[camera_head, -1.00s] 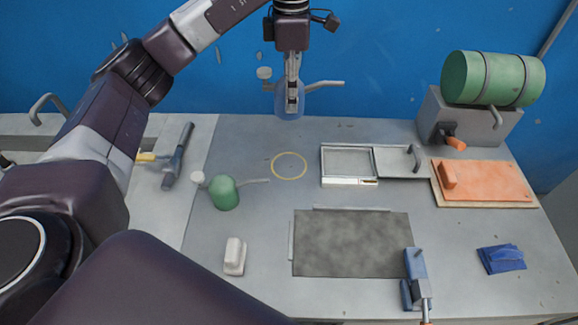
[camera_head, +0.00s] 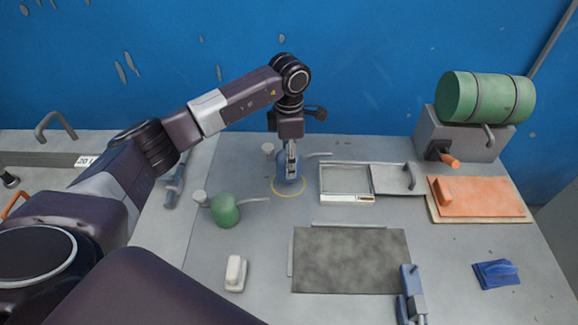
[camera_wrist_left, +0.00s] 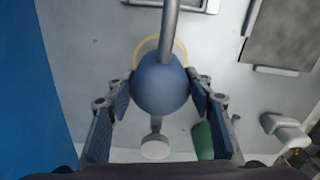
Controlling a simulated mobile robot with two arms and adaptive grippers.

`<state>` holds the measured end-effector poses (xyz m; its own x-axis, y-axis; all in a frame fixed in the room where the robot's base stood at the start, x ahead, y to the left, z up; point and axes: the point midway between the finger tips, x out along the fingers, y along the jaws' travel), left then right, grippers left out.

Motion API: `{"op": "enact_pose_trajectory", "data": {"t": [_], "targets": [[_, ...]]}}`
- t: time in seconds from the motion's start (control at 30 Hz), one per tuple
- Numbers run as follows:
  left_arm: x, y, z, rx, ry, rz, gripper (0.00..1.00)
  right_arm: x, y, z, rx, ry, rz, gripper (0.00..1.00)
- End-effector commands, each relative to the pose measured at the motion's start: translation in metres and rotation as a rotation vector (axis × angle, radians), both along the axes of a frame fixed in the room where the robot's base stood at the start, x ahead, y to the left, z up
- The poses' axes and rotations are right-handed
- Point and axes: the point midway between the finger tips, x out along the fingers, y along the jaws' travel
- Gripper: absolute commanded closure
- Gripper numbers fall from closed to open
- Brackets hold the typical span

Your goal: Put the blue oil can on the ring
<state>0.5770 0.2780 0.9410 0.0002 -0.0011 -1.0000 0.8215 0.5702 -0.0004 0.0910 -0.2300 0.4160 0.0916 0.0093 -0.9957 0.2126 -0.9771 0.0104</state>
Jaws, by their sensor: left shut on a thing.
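The blue oil can (camera_head: 289,184) is upright in my left gripper (camera_head: 291,163), with its spout pointing right in the head view. In the left wrist view the can (camera_wrist_left: 160,84) sits between both fingers of the gripper (camera_wrist_left: 161,92). The yellow ring (camera_head: 301,190) is a thin outline on the table; the can is over its far part in the head view. Whether the can's base touches the table cannot be told. In the left wrist view the ring (camera_wrist_left: 146,44) shows partly behind the can. My right gripper is not in view.
A green oil can (camera_head: 225,211) stands left of the ring, its spout reaching toward it. A metal frame with a sliding lid (camera_head: 346,182) lies close on the right. A white block (camera_head: 235,273) and a dark mat (camera_head: 350,260) are nearer the front.

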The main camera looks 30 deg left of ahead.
Motion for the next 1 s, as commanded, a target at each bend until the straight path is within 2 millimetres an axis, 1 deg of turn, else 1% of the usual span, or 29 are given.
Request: {"op": "enact_pose_trajectory", "data": {"t": [0.13,0.23,0.47,0.6,0.63,0.77,1.0], "targets": [[-0.001,0.0,-0.021,0.0,0.005,0.001,0.86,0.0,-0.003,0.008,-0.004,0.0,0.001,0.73],[-0.001,0.0,-0.034,0.001,0.003,0.0,0.86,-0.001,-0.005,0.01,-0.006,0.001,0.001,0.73],[0.0,0.0,-0.036,0.001,-0.001,-0.001,0.86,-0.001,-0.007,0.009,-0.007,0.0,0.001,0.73],[0.0,0.0,-0.041,0.001,0.0,-0.001,0.86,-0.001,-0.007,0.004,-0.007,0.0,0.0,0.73],[0.0,0.0,-0.04,0.002,0.001,0.0,0.5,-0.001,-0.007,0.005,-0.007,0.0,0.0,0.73],[-0.001,0.0,-0.04,0.002,0.001,0.0,0.35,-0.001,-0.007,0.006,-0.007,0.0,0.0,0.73],[-0.001,0.0,-0.039,0.002,0.001,0.0,0.34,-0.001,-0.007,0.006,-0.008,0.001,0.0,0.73]]}}
